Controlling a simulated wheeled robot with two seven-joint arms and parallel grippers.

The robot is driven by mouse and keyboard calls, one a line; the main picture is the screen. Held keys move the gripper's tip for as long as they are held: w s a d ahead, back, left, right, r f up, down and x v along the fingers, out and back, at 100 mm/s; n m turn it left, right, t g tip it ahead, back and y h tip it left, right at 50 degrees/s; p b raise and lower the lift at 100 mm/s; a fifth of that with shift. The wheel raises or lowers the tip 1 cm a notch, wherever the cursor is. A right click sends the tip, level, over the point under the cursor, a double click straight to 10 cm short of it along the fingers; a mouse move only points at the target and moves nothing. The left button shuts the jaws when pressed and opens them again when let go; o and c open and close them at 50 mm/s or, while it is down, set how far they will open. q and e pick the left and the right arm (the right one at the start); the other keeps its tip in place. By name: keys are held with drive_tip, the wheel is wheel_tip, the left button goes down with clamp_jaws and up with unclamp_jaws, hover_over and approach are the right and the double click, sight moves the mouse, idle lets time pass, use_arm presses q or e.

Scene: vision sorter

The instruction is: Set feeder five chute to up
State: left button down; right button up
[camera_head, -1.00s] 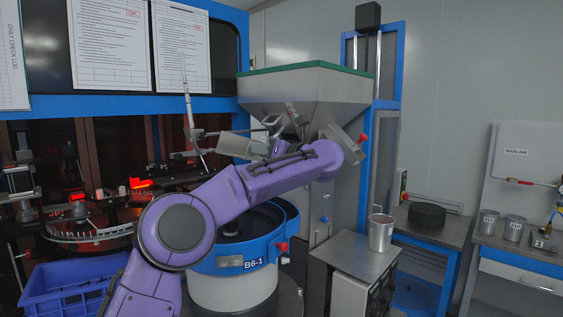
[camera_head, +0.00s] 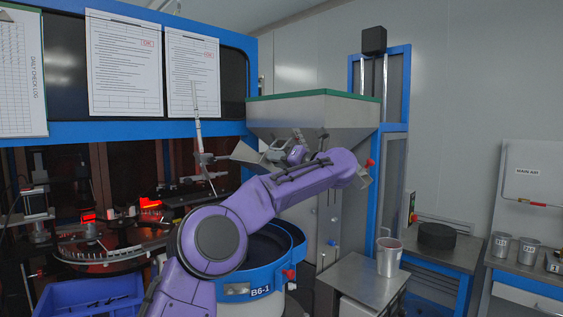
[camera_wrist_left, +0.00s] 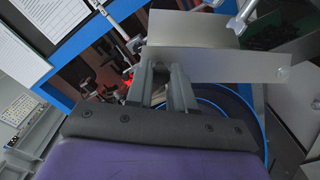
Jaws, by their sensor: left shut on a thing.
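The feeder chute (camera_head: 244,153) is a bare metal plate in front of the grey hopper (camera_head: 312,112), above the blue-rimmed bowl (camera_head: 278,272). My left gripper (camera_head: 270,153) is shut on the chute's side. In the left wrist view, the chute (camera_wrist_left: 215,63) is a bent metal sheet crossing beyond the gripper fingers (camera_wrist_left: 168,72), which touch it. The chute looks tilted, but its exact angle is hard to read. My purple left arm hides part of the bowl and the hopper's lower part. The bowl's label reads B6-1; I see no number five. My right gripper is out of view.
A thin upright rod (camera_head: 197,125) stands left of the chute. A blue crate (camera_head: 90,300) is at the lower left, below the red-lit dial machine (camera_head: 105,250). A metal cup (camera_head: 388,256) stands on a small cabinet to the right. The floor is mostly hidden.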

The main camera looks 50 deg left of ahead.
use_arm(q)
drive_tip(key=c, duration=1)
unclamp_jaws()
drive_tip(key=d+b, duration=0.1)
drive_tip(key=d, duration=0.2)
drive_tip(key=d+b, duration=0.1)
drive_tip(key=d, duration=0.3)
drive_tip(key=d+b, duration=0.2)
drive_tip(key=d, duration=0.1)
drive_tip(key=shift+w+d, duration=0.25)
drive_tip(key=shift+w, duration=0.05)
drive_tip(key=shift+w, duration=0.1)
